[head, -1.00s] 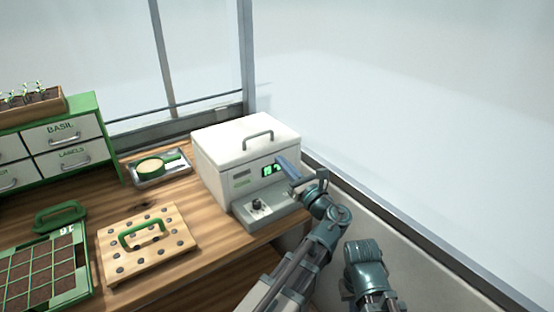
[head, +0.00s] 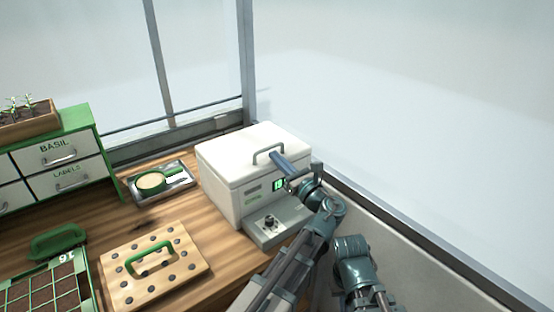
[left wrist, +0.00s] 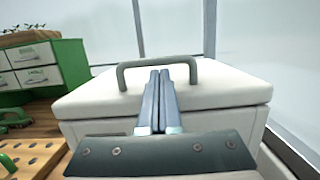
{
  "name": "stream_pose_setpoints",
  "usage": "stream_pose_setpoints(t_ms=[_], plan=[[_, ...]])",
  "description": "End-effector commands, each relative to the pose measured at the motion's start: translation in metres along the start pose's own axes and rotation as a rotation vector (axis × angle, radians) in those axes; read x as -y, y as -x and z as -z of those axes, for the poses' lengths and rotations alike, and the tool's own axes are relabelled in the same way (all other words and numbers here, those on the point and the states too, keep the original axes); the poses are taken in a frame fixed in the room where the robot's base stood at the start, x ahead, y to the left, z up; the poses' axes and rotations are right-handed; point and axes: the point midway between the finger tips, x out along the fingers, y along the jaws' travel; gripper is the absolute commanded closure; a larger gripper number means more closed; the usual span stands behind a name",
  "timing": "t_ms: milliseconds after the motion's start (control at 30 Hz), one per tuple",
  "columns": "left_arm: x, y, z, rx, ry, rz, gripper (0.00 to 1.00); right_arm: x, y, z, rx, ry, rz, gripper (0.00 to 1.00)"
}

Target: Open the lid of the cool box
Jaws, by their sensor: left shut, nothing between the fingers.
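The white cool box (head: 222,201) stands on the wooden bench with its lid (head: 245,143) down. A grey arched handle (head: 258,153) stands upright on the lid. My left gripper (head: 274,155) is shut and empty, its fingertips at the handle's near side. In the left wrist view the shut fingers (left wrist: 162,74) point at the middle of the handle (left wrist: 124,76), in front of the lid (left wrist: 225,92). I cannot tell whether the tips touch the handle. My right gripper is not in view.
The box front has a lit display and a knob (head: 269,221). Left of the box are a metal tray (head: 187,184) with a green-handled sieve, a dibber board (head: 120,291) with a green handle, and a seed tray (head: 90,291). A drawer cabinet (head: 84,121) stands farther left. A window frame runs behind.

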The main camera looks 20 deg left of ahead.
Motion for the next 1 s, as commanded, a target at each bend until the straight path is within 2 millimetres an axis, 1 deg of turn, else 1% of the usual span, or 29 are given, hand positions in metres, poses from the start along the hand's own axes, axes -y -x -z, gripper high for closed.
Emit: stream_pose_setpoints(t_ms=[167,267,367,600,667,1000], plan=[[0.0,-0.004,-0.01,-0.02,-0.001,0.0,1.0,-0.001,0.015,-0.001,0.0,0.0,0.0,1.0],[0.0,-0.008,-0.019,-0.048,0.0,0.0,1.0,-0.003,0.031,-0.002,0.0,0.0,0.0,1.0],[-0.001,-0.013,-0.032,-0.088,0.0,-0.001,1.0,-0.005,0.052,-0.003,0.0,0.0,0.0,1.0],[-0.001,-0.029,-0.062,-0.215,0.001,-0.001,1.0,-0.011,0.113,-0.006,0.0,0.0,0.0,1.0],[-0.001,-0.034,-0.069,-0.248,0.002,0.0,1.0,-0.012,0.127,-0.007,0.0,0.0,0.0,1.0],[-0.001,-0.066,-0.103,-0.437,0.003,0.0,1.0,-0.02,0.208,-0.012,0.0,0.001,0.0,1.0]])
